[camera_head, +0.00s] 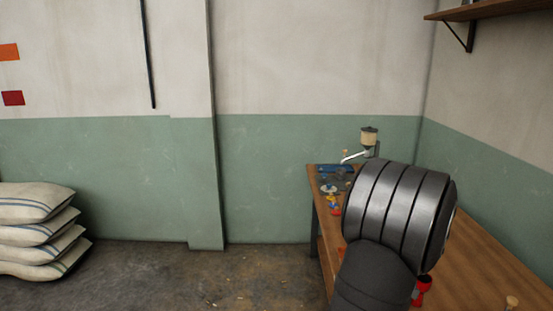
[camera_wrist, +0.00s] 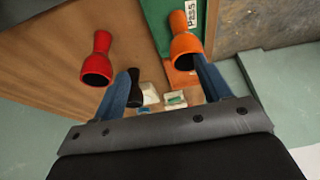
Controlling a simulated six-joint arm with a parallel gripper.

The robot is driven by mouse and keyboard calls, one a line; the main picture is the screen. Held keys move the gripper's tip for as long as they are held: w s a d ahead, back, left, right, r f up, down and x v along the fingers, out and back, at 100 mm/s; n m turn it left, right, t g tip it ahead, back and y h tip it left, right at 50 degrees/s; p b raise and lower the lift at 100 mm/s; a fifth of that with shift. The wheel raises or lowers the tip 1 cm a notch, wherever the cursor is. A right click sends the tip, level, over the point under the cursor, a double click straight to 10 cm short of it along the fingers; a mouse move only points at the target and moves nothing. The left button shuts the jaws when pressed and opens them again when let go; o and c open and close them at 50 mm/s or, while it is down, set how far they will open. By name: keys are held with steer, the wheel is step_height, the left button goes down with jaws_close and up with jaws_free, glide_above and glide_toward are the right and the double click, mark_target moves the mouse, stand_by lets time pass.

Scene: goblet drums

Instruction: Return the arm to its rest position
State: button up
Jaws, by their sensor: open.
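My gripper (camera_wrist: 163,72) is open in the wrist view, with its two blue fingers spread apart above the wooden bench. A red goblet drum (camera_wrist: 97,58) is left of the left finger. An orange goblet drum (camera_wrist: 186,45) is at the tip of the right finger; I cannot tell whether they touch. A black drum-like piece (camera_wrist: 135,88) shows beside the left finger. In the head view my arm hides the gripper and part of the bench (camera_head: 480,262). A red object (camera_head: 423,289) shows partly behind the arm.
A green board (camera_wrist: 160,22) with a "PASS" label (camera_wrist: 191,12) lies near the orange drum. In the head view a grinder-like device (camera_head: 369,140) and small coloured items (camera_head: 333,203) are at the bench's far end.

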steer(key=s+d+r+m+g+h, duration=0.15)
steer(key=s+d+m, duration=0.25)
steer(key=s+d, duration=0.5)
steer(key=s+d+r+m+h, duration=0.25)
steer(key=s+d+m, duration=0.25)
steer(key=s, duration=0.8)
steer(key=w+a+f, duration=0.1)
steer(key=w+f, duration=0.5)
steer(key=w, duration=0.4)
steer(key=shift+w+y, duration=0.4)
steer(key=shift+a, duration=0.1)
steer(key=s+d+r, duration=0.2)
steer(key=s+r, duration=0.5)
steer(key=s, duration=0.5)
steer(key=w+a+f+n+y, duration=0.1)
steer(key=w+a+n, duration=0.2)
steer(key=w, duration=0.4)
steer(key=shift+w+a+t, duration=0.35)
steer(key=shift+w, duration=0.05)
